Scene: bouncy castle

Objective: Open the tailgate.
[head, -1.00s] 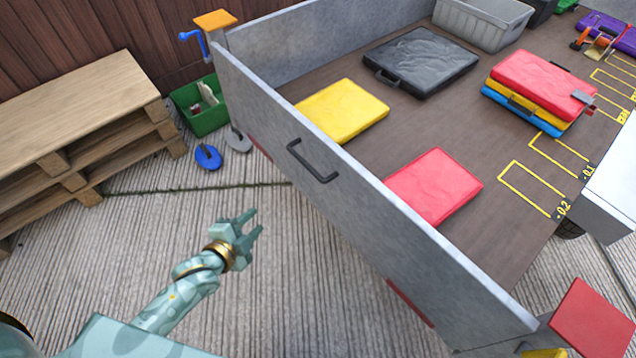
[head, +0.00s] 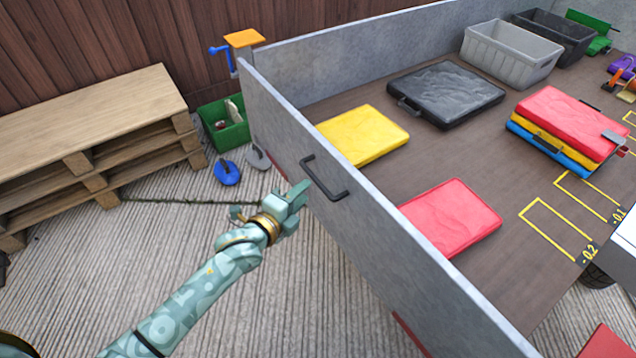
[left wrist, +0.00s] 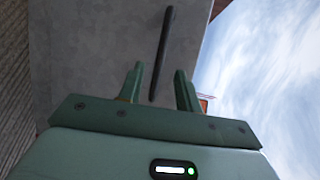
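The tailgate (head: 375,245) is a grey panel standing upright and closed across the near end of the trailer bed. Its dark bar handle (head: 324,177) is on the outer face. My left gripper (head: 303,190) is just left of the handle, apart from it as far as I can see. In the left wrist view the left gripper (left wrist: 158,82) has its two fingers spread. The handle (left wrist: 162,52) shows ahead, between the finger lines, against the grey tailgate (left wrist: 105,50). Nothing is between the fingers. My right gripper is not in view.
On the bed (head: 480,130) lie a yellow pad (head: 362,135), a red pad (head: 450,217), a black case (head: 447,92) and a stack of coloured pads (head: 565,125). A blue crank with an orange top (head: 244,38) stands at the far corner. Pallets (head: 90,135) stand left.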

